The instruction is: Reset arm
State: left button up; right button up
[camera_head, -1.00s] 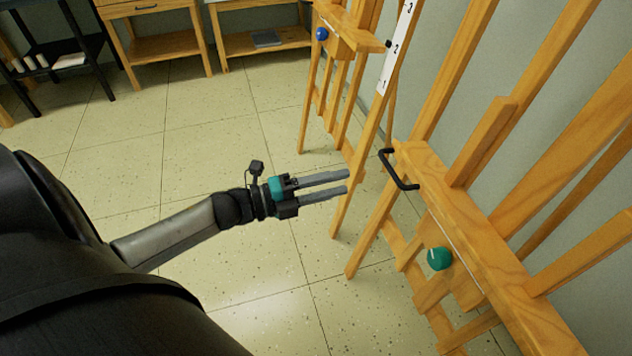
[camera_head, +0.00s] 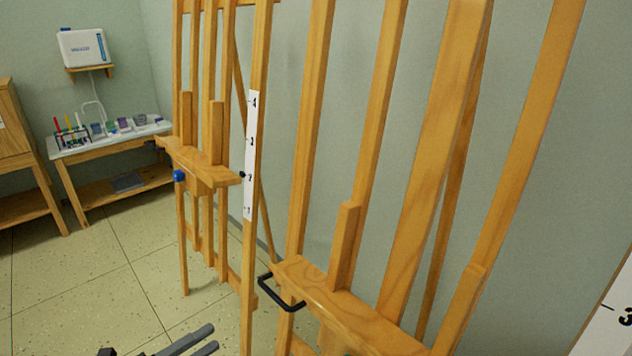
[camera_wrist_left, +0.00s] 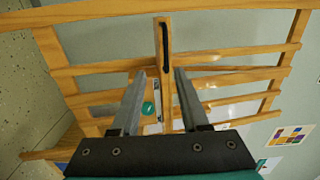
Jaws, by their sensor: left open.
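My left gripper (camera_head: 213,337) shows at the bottom edge of the head view, left of the near easel, with only its two parallel grey fingers and a little of its body visible. In the left wrist view, my left gripper (camera_wrist_left: 160,74) is open and its jaws hold nothing. The near wooden easel (camera_head: 345,315) has a black handle (camera_head: 282,298) at its left end, right of the fingers. The handle also shows in the wrist view (camera_wrist_left: 165,45), beyond the fingertips, with a green knob (camera_wrist_left: 148,108) lower down. My right gripper is out of view.
A second easel (camera_head: 205,165) with a blue knob (camera_head: 179,176) stands further back. A side table (camera_head: 110,140) holds several art items, below a white box (camera_head: 82,47) on a wall shelf. The tiled floor (camera_head: 75,285) at left is clear.

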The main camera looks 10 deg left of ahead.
pick_arm(q)
jog(key=s+a+f+n+g+y+p, duration=0.25)
jog(key=f+n+y, duration=0.35)
jog(key=f, duration=0.4)
jog(key=s+a+f+n+g+y+p, duration=0.1)
jog(key=s+a+f+n+y+p, duration=0.25)
jog(key=f+n, duration=0.6)
jog(key=s+d+f+n+g+p, duration=0.1)
jog(key=s+d+f+n+g, duration=0.1)
jog(key=s+f, duration=0.2)
jog(key=s+d+f+n+g+y+p, duration=0.1)
jog(key=s+d+f+n+g, duration=0.2)
jog(key=s, duration=0.7)
jog(key=s+d+f+n+g+y+p, duration=0.1)
jog(key=s+d+f+n+g, duration=0.1)
jog(key=s+f, duration=0.3)
jog(key=shift+s+d+g, duration=0.55)
jog(key=shift+s+g, duration=0.2)
jog(key=shift+s, duration=0.5)
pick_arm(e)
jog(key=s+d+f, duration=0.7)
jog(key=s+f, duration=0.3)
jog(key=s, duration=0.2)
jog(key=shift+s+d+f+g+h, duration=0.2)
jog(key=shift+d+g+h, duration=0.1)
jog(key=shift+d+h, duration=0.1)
pick_arm(q)
jog(key=shift+f, duration=0.1)
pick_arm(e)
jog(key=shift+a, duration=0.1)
